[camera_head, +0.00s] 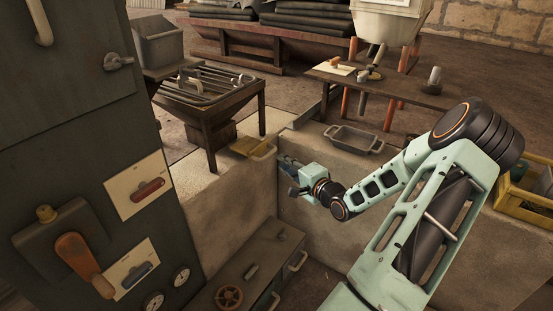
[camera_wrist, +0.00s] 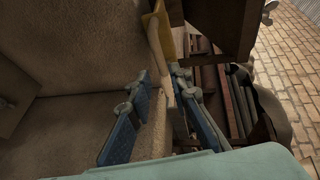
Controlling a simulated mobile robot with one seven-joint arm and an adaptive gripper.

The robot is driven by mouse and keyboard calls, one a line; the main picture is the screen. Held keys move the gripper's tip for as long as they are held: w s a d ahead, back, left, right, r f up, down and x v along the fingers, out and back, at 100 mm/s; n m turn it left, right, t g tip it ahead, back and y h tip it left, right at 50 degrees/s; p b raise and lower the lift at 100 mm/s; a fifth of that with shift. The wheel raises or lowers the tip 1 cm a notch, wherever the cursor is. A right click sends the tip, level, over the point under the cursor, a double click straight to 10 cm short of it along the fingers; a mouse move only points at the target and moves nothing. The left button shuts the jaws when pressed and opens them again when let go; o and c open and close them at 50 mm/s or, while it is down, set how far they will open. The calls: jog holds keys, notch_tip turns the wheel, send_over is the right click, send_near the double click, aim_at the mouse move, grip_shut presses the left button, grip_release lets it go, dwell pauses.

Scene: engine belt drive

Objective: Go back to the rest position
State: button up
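My gripper (camera_head: 287,172) is at the end of my pale green arm, in the middle of the head view. It is beside the low stone wall's inner corner. In the wrist view my gripper (camera_wrist: 161,79) shows two blue-padded fingers spread apart with nothing held between them. A yellow tray-like piece (camera_head: 247,147) lies on the wall top, just left of and beyond the fingers in the head view. A yellow piece also shows past the fingertips in the wrist view (camera_wrist: 151,38).
A dark cabinet (camera_head: 65,100) with an orange lever (camera_head: 80,262) stands at left. A metal basin (camera_head: 354,139) sits on the wall (camera_head: 320,210). A drawer unit (camera_head: 248,272) with a handwheel is below. A yellow crate (camera_head: 525,203) is at right. A wooden bench (camera_head: 390,90) stands behind.

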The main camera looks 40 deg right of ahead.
jog(key=shift+s+r, duration=0.2)
jog(key=shift+s, duration=0.9)
jog(key=shift+a, duration=0.1)
